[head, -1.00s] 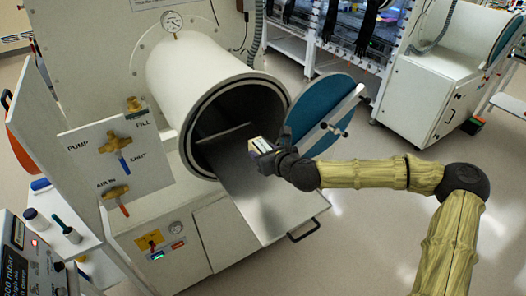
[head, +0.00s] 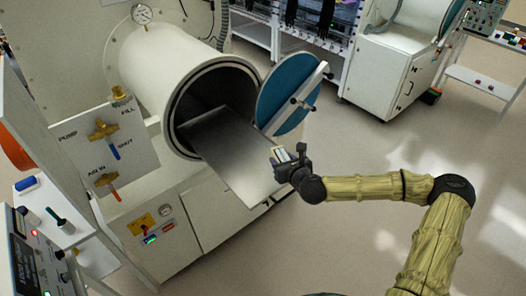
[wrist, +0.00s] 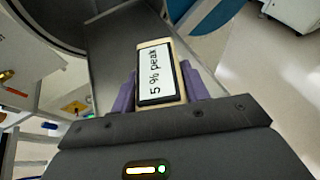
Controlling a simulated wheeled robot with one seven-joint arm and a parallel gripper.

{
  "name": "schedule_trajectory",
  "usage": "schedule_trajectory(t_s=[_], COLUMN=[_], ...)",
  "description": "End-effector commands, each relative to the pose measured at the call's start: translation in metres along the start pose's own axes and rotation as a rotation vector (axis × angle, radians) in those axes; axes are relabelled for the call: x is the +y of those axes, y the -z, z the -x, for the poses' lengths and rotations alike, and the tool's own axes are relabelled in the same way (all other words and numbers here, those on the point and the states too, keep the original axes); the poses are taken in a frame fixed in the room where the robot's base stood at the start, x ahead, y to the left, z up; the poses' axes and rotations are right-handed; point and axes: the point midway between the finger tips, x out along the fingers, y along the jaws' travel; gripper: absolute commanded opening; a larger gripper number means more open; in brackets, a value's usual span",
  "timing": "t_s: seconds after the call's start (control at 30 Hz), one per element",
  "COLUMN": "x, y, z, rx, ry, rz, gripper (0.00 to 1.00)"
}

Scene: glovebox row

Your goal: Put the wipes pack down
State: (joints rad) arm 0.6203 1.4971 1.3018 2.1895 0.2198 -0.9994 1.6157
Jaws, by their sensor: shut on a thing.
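My gripper (head: 283,160) is shut on a small cream block (wrist: 161,97) with a dark-framed white face reading "5 % peak". It looks more like a small meter or labelled box than a wipes pack. In the wrist view the block sits between the purple fingers, its face toward the camera. In the head view the block (head: 280,154) shows small at the fingertips, near the right edge of the grey metal tray (head: 226,148). I cannot tell its height above the tray. I see no other wipes pack.
The tray slides out of the open round chamber (head: 182,75) and its visible surface is bare. The blue round door (head: 283,95) stands open just behind my gripper. A valve panel (head: 108,150) is at left. Open floor lies to the right.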

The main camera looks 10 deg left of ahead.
Motion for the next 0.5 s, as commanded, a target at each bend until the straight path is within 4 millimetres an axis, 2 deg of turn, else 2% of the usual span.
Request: schedule_trajectory(t_s=[0.17, 0.27, 0.4, 0.5], x=[-0.047, -0.075, -0.109, -0.124], y=[0.046, 0.081, 0.137, 0.18], z=[0.014, 0.028, 0.05, 0.059], rx=[0.004, 0.004, 0.001, -0.004], ry=[0.116, 0.202, 0.325, 0.398], rz=[-0.054, -0.092, -0.15, -0.183], gripper=[0.19, 0.19, 0.19, 0.19])
